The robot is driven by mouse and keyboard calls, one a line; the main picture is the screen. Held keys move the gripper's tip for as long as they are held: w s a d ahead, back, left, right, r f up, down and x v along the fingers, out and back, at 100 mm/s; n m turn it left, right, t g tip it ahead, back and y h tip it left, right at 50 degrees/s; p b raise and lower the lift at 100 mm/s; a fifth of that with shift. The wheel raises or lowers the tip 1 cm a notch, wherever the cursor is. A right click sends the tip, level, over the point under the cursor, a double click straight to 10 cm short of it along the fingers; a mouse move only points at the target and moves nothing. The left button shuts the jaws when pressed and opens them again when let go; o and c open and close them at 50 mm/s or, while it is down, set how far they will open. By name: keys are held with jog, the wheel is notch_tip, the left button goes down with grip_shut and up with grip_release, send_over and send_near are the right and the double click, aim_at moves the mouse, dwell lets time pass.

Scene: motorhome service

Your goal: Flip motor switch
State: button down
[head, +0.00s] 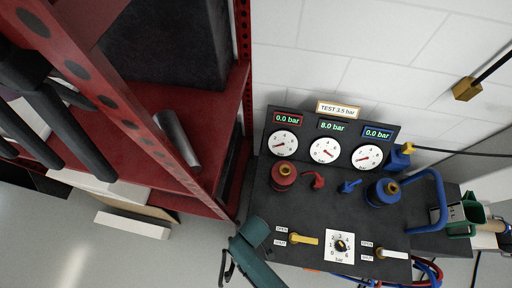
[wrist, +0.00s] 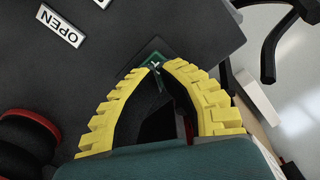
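In the head view my teal gripper housing (head: 256,240) is at the left edge of the dark control panel (head: 325,212), and the switch is hidden.
The panel carries three gauges (head: 325,150), a red fitting (head: 284,175), a blue fitting (head: 382,191), a yellow-handled valve (head: 304,239), a white-handled valve (head: 392,254) and a dial (head: 340,245). A red shelf rack (head: 150,120) stands left. A blue tube (head: 440,195) loops at right.

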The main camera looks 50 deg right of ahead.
jog(key=shift+r+p, duration=2.95)
jog(key=shift+r, duration=0.1)
jog(key=shift+f, duration=0.1)
